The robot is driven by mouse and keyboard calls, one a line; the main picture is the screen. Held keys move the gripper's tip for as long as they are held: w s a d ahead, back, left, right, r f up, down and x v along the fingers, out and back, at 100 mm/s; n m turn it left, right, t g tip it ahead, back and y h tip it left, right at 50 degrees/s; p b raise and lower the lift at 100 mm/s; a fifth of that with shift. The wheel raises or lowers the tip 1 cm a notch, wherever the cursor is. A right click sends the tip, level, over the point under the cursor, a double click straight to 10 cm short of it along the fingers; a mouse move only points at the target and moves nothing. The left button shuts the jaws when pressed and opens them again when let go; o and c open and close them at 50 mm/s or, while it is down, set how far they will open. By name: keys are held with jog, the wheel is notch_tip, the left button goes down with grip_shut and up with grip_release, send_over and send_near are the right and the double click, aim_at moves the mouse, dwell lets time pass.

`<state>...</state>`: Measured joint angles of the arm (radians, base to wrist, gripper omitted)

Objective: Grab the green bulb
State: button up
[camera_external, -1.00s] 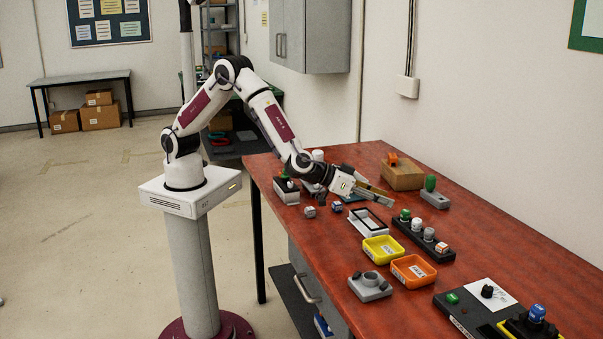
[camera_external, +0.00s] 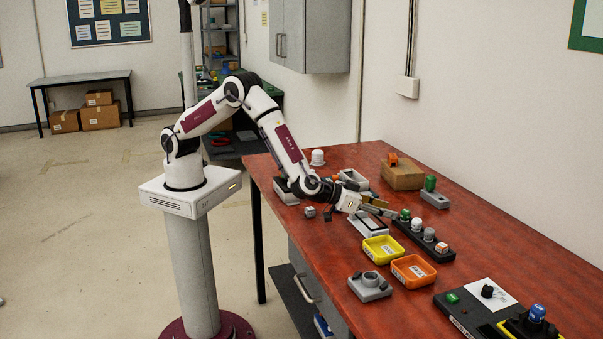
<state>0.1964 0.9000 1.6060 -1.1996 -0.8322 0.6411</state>
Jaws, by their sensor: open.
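A green rounded piece (camera_external: 430,183) stands upright on a small grey block at the back right of the red table. A second green piece (camera_external: 405,215) sits at the far end of a black rack. I cannot tell for sure which one is the green bulb. My gripper (camera_external: 388,208) is open, low over the table, with its fingers pointing right. Its tips are just left of the green piece in the rack and appear near it. Whether they touch is too small to tell. The other green piece is further right and behind, apart from my gripper.
The black rack (camera_external: 420,240) also holds white pieces and an orange-marked one. Yellow (camera_external: 382,249) and orange (camera_external: 413,271) trays lie in front. A cardboard box (camera_external: 402,175) stands behind. A white-framed tray (camera_external: 366,224) lies under my gripper. Open table lies right of the rack.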

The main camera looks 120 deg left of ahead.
aim_at(399, 220)
jog(key=shift+w+a+f, duration=0.25)
jog(key=shift+w+a, duration=0.15)
jog(key=shift+w, duration=0.1)
jog(key=shift+x, duration=2.6)
jog(key=shift+s+a+f, duration=0.1)
jog(key=shift+s, duration=0.05)
jog(key=c, duration=1.1)
